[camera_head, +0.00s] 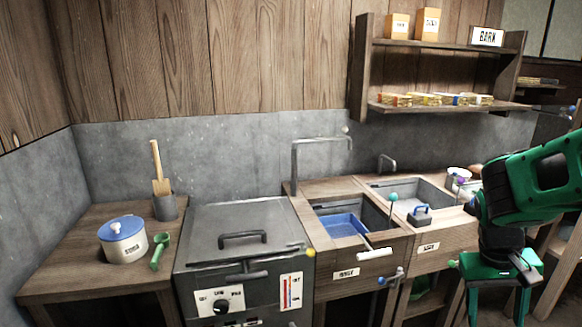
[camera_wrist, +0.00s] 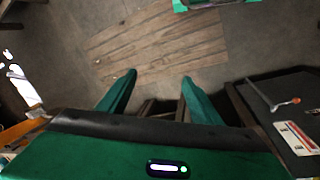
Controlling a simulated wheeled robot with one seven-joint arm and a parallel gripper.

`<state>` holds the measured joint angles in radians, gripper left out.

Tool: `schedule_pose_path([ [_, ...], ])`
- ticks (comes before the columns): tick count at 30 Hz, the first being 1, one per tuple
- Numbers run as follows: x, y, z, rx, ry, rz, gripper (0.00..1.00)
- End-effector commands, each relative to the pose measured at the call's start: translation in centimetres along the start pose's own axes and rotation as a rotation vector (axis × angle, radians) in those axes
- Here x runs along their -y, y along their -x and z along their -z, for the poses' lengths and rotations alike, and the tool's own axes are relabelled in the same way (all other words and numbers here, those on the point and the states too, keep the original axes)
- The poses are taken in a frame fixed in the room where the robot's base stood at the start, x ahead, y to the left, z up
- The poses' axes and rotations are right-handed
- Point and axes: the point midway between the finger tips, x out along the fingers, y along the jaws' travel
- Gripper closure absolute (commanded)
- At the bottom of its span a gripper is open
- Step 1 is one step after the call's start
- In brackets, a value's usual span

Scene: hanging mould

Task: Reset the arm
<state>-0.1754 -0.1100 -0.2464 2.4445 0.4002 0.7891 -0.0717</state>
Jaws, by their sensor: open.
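My green arm comes in at the right of the head view, and my gripper (camera_head: 498,305) hangs below it with its two fingers pointing down. The fingers are apart and nothing shows between them. In the wrist view my gripper (camera_wrist: 158,80) is also open, above the floor (camera_wrist: 75,55). The gripper is in front of the right end of the counter and touches nothing that I can see.
A grey metal unit (camera_head: 242,222) with a lid handle stands mid-left. A sink with a blue tray (camera_head: 343,226) and a second sink (camera_head: 408,188) sit right of it. A pot (camera_head: 124,243) is on the left counter. Wooden shelves (camera_head: 440,107) hang above.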

Motion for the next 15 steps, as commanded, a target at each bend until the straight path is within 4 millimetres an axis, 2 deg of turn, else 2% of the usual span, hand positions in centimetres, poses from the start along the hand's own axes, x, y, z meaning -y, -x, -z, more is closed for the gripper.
schedule_pose_path([
  [1,-0.9,0.5,-1.2,0.006,-0.036,0.029,0.41],
  [6,-2.6,1.6,-5.1,0.032,-0.125,0.115,0.41],
  [12,-3.6,2.9,-9.6,0.049,-0.212,0.201,0.41],
  [15,-3.8,3.3,-11.2,0.054,-0.242,0.23,0.41],
])
